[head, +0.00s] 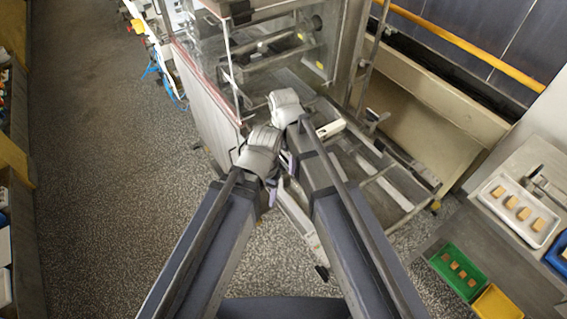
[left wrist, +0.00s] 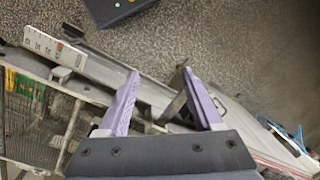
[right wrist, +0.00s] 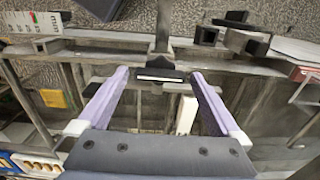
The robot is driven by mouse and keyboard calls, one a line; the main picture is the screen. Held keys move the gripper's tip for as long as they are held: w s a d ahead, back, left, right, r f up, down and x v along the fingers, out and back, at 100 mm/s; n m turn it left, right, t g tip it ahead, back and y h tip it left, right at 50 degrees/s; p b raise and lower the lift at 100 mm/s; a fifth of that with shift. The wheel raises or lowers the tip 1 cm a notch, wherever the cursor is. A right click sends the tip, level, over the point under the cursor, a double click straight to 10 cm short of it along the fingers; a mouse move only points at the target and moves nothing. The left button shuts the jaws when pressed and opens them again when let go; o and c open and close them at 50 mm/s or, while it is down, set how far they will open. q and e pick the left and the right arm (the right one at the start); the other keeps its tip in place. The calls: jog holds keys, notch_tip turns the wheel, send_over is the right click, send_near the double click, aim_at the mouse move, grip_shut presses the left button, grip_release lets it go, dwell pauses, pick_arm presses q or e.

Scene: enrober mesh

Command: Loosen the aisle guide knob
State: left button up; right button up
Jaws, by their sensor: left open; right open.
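In the right wrist view, a black T-shaped piece with a pale stripe (right wrist: 160,75) sits on a metal rail, between and just beyond the fingertips. It looks like the aisle guide knob, but I cannot be sure. My right gripper (right wrist: 160,72) is open around this line of sight, with nothing held; contact is not visible. My left gripper (left wrist: 160,74) is open and empty above the guide frame, with a thin metal bracket (left wrist: 173,106) beyond its fingers. In the head view both grippers are close together over the frame, largely hidden by my own wrists.
A marked scale plate (left wrist: 50,43) lies along the frame. The head view shows the clear-walled machine (head: 205,95) ahead, a white tray of blocks (head: 518,211), a green bin (head: 458,271) and a yellow bin (head: 497,303) at right. Speckled floor is free at left.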

jog(key=shift+f, duration=0.1)
jog(key=c, duration=1.2)
jog(key=shift+n, duration=0.3)
jog(key=n, duration=0.3)
jog(key=shift+n, duration=0.3)
jog(key=n, duration=0.4)
jog(key=shift+n, duration=0.3)
jog(key=n, duration=0.4)
jog(key=shift+n, duration=2.5)
